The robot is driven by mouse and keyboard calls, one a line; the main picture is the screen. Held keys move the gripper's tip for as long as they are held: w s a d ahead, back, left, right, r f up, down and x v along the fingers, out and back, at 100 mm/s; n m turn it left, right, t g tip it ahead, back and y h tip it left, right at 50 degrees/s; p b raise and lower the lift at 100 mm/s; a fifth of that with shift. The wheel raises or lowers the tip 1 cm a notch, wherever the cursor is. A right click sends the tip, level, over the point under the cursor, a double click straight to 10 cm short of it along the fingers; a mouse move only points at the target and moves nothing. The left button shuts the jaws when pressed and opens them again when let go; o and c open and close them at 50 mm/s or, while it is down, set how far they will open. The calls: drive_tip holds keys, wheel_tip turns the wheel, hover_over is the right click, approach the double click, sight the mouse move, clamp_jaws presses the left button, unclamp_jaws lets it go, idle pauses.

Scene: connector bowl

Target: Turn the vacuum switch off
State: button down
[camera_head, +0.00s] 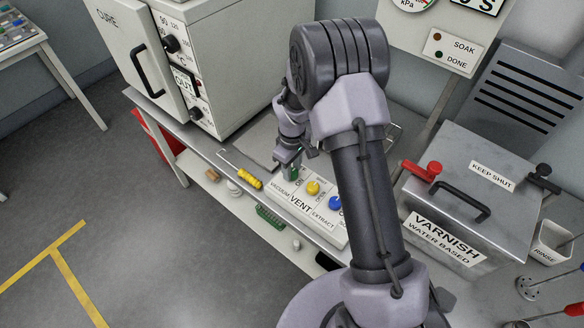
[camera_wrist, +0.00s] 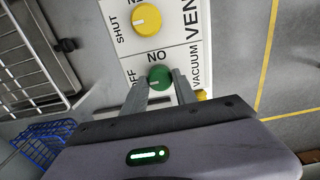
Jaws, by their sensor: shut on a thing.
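The vacuum switch is a green knob (camera_wrist: 158,75) on a white control panel (camera_head: 325,228), beside the VACUUM label. My gripper (camera_wrist: 160,86) has one finger on each side of the knob and is shut on it. In the wrist view the knob's pale mark is on its left side, towards the partly hidden OFF label; the ON label is above it. In the head view my gripper (camera_head: 288,162) comes down on the knob (camera_head: 291,173) at the panel's left end, and partly hides it.
A yellow VENT knob (camera_head: 313,188) and a blue EXTRACT knob (camera_head: 335,202) sit on the same panel, close to my gripper. The cure oven (camera_head: 240,60) stands behind, and the varnish tank (camera_head: 470,190) is at the right.

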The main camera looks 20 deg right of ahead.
drive_tip(key=c, duration=1)
unclamp_jaws()
wheel_tip(320, 180, up, 18)
drive_tip(key=p, duration=0.4)
drive_tip(key=shift+f, duration=0.25)
